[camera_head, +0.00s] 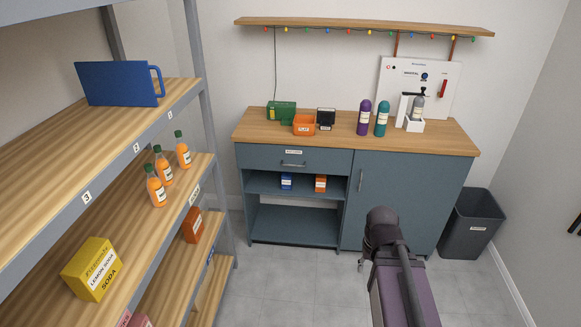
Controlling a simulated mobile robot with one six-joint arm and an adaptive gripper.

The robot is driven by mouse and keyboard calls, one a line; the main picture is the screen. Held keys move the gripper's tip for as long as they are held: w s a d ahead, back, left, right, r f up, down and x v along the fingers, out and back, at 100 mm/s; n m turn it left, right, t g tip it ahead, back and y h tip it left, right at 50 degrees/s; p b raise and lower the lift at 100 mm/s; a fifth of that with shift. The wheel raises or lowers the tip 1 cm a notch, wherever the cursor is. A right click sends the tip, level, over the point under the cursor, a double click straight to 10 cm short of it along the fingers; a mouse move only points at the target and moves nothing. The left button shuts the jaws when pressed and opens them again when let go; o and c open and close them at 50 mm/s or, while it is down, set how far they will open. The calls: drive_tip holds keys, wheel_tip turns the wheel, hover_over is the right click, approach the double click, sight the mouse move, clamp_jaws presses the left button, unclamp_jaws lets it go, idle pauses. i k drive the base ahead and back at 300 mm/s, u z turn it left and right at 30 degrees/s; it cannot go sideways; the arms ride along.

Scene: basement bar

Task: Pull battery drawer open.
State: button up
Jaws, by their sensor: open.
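The battery drawer is most likely the shallow blue-grey drawer (265,157) at the top left of the cabinet under the wooden counter. It looks shut, with a small label on its upper edge and a horizontal metal bar handle (293,164). The label is too small to read. My arm rises at the lower right, in front of the cabinet's door. Only a small part of my gripper (362,264) shows beside the arm, low and right of the drawer, well apart from the handle. My arm hides most of it.
Below the drawer are open shelves with a blue box (287,181) and an orange box (320,183). A cabinet door (415,195) is right of them. Bottles and small boxes stand on the counter (345,141). A tall shelf rack (210,125) stands left; a bin (470,222) stands right. The floor before the drawer is clear.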

sight(268, 157)
drive_tip(key=z, duration=0.05)
drive_tip(key=i, duration=1)
drive_tip(key=u, duration=0.05)
